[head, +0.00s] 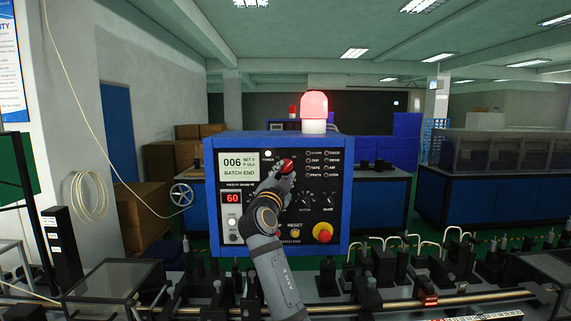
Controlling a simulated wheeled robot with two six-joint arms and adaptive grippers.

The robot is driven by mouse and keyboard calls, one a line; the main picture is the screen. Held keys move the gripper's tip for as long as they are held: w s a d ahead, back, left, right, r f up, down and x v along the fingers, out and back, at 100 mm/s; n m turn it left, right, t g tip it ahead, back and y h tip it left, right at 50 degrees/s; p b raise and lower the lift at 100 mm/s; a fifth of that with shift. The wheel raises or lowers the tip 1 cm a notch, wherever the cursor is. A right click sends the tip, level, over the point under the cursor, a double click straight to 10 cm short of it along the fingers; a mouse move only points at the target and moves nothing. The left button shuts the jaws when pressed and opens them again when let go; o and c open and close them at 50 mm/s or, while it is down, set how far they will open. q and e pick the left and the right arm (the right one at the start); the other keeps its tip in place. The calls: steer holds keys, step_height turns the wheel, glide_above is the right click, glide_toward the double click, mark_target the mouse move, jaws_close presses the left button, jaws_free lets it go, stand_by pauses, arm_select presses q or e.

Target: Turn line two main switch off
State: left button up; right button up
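A blue-framed control box (346,190) with a black front panel stands in the middle of the head view. Its red main switch knob (287,166) is in the upper middle of the panel. My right gripper (284,174) is at this knob, with its fingers close around the knob's lower part. The gripper covers part of the knob and the labels around it, so I cannot tell the knob's setting or whether the fingers grip it. The white power lamp (268,154) is lit, and the display (239,165) reads "BATCH END". My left gripper is not in view.
A red beacon (314,105) glows on top of the box. A red mushroom button (322,232) on a yellow base and an orange reset button (295,233) are low on the panel. Dark line fixtures (385,265) and rails run along the front.

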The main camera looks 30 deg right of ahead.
steer(key=shift+w+d+r, duration=0.15)
steer(key=shift+r, duration=0.25)
steer(key=shift+w, duration=0.1)
steer(key=shift+c, duration=0.3)
jaws_close()
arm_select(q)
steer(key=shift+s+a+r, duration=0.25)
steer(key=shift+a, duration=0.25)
arm_select(e)
steer(key=shift+f, duration=0.1)
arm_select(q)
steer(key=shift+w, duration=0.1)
